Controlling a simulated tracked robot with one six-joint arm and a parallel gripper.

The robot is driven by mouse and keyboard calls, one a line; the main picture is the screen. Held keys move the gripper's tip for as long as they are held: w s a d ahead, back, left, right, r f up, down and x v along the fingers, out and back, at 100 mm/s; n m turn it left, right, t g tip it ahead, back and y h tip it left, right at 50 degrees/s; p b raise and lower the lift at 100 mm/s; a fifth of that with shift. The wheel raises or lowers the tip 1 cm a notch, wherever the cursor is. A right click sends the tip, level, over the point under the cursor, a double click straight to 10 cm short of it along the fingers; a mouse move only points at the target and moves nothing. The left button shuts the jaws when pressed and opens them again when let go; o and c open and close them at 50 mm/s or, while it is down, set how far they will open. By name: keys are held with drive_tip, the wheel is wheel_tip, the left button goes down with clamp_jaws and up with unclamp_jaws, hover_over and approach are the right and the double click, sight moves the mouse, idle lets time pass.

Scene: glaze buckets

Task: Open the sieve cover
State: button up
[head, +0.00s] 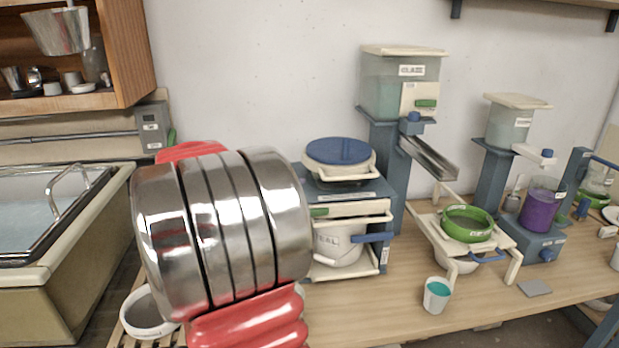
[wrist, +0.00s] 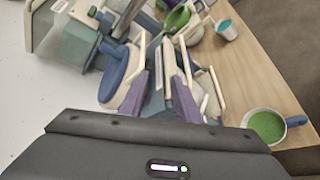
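The sieve cover appears to be the round blue lid (head: 338,151) with a cream rim, lying flat on top of the blue and cream stand (head: 350,206). It looks closed. In the wrist view the blue lid (wrist: 113,74) is left of my gripper's left finger, which overlaps its rim in the picture. My gripper (wrist: 156,40) shows as two purple and cream fingers with a gap between them, open with nothing seen held. Contact with the lid cannot be told. In the head view my arm's metal and red links fill the left front and the gripper is not visible.
A labelled white bucket (head: 338,243) sits inside the stand. A hopper with a metal chute (head: 428,158) and a green bowl (head: 468,222) stand to the right. A teal-filled cup (head: 437,295) and a green-filled mug (wrist: 267,126) stand on the table. A sink (head: 95,215) is left.

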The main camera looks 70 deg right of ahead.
drive_tip(key=g, duration=0.2)
approach(347, 178)
drive_tip(key=a, duration=0.2)
drive_tip(key=shift+w+d+h, duration=0.25)
drive_tip(key=shift+w+h, duration=0.15)
drive_tip(key=shift+w, duration=0.05)
drive_tip(key=x, duration=1.3)
drive_tip(key=shift+s+d+f, duration=0.1)
drive_tip(key=shift+s+d, duration=0.15)
drive_tip(key=shift+d, duration=0.05)
drive_tip(key=shift+c, duration=0.5)
drive_tip(key=c, duration=0.6)
drive_tip(key=shift+f, duration=0.1)
clamp_jaws()
